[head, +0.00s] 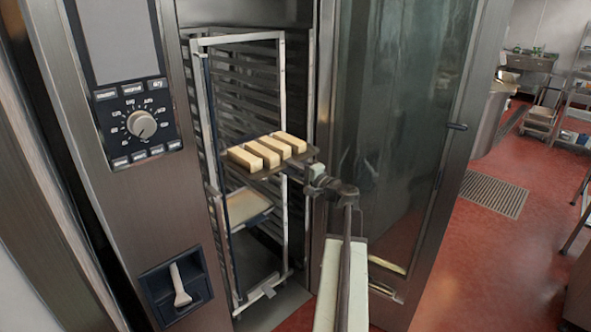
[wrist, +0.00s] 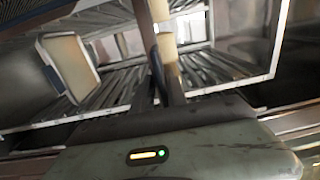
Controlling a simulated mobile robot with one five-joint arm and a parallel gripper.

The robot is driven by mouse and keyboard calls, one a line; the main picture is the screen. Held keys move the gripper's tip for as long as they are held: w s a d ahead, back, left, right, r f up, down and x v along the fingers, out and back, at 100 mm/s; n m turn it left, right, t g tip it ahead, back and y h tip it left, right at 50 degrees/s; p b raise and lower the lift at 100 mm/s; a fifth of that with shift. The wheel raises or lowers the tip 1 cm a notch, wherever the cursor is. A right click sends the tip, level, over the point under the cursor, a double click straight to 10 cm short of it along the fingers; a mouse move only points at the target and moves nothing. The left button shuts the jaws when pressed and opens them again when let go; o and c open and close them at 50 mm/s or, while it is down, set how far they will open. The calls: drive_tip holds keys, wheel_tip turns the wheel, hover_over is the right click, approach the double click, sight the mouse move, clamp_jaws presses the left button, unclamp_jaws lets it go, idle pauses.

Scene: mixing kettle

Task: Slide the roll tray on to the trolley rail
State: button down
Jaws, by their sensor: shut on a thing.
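The roll tray (head: 262,174) is a dark flat tray bearing a row of several pale loaf-shaped rolls (head: 266,151). It is partly inside the trolley (head: 286,215), a tall pale rack with rails in the open oven. My gripper (head: 315,177) is at the tray's right-hand edge and is shut on it. Whether the tray rests on a rail cannot be told. In the wrist view the trolley's rails (wrist: 215,72) show tilted, with a pale roll (wrist: 165,45) ahead of my gripper; the fingertips are hard to make out.
Another tray (head: 246,207) sits lower in the trolley. The oven's glass door (head: 400,130) stands open at the right, close to my arm. The control panel (head: 135,120) is at the left. Red floor (head: 500,245) lies open at the right, with a drain grate (head: 494,194).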

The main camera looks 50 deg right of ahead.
sight(281, 162)
drive_tip(key=shift+w, duration=0.1)
drive_tip(key=shift+w+d, duration=0.2)
drive_tip(key=shift+w, duration=2.2)
drive_tip(key=shift+w+d+f, duration=0.1)
drive_tip(key=shift+w+d, duration=0.05)
drive_tip(key=shift+w, duration=2.1)
drive_tip(key=shift+w+d+f, duration=0.1)
drive_tip(key=shift+w+d, duration=0.05)
drive_tip(key=shift+w, duration=2.2)
drive_tip(key=shift+w+d+f, duration=0.1)
drive_tip(key=shift+w, duration=1.35)
drive_tip(key=shift+w+d, duration=0.1)
drive_tip(key=shift+w, duration=1.35)
